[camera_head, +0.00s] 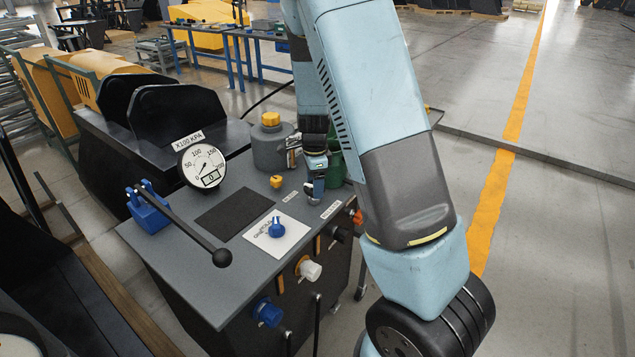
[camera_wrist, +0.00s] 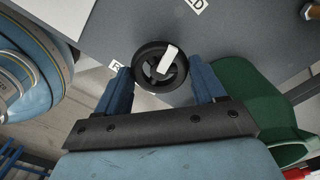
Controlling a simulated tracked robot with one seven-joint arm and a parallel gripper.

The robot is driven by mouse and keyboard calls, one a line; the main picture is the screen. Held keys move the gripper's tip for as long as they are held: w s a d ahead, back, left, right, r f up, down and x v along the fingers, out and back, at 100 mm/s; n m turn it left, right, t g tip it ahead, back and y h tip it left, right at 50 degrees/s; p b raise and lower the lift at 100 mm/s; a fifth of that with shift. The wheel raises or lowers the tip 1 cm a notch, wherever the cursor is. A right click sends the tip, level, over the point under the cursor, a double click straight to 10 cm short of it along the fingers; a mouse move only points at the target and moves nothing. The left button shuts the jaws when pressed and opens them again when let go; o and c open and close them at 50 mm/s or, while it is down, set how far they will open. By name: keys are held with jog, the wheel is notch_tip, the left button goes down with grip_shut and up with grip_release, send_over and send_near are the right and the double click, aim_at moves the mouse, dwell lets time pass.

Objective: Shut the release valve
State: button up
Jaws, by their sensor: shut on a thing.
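The release valve is a round black handwheel (camera_wrist: 149,78) with a pale bar across its middle, at the console's back right corner. In the wrist view it sits between the two blue fingers of my gripper (camera_wrist: 160,72), which is shut on its rim. In the head view my gripper (camera_head: 316,187) points down at the console top, and the wheel is mostly hidden behind it. The pressure gauge (camera_head: 203,162), labelled X100 KPA, has a digital readout that appears to show 0.
The grey console (camera_head: 215,290) carries a black lever (camera_head: 185,226), a blue knob (camera_head: 277,228) on a white plate, a small yellow part (camera_head: 276,181) and a grey canister (camera_head: 268,145). A green container (camera_wrist: 245,105) stands close beside my gripper. Couplers line the console's front.

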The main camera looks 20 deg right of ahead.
jog(key=shift+w+a+r+m, duration=0.1)
jog(key=shift+m, duration=0.7)
jog(key=shift+w+a+m, duration=0.1)
jog(key=shift+m, duration=0.7)
jog(key=shift+d, duration=0.2)
jog(key=o, duration=1)
jog(key=shift+s, duration=0.1)
notch_tip(320, 180, up, 14)
jog(key=shift+f, duration=0.25)
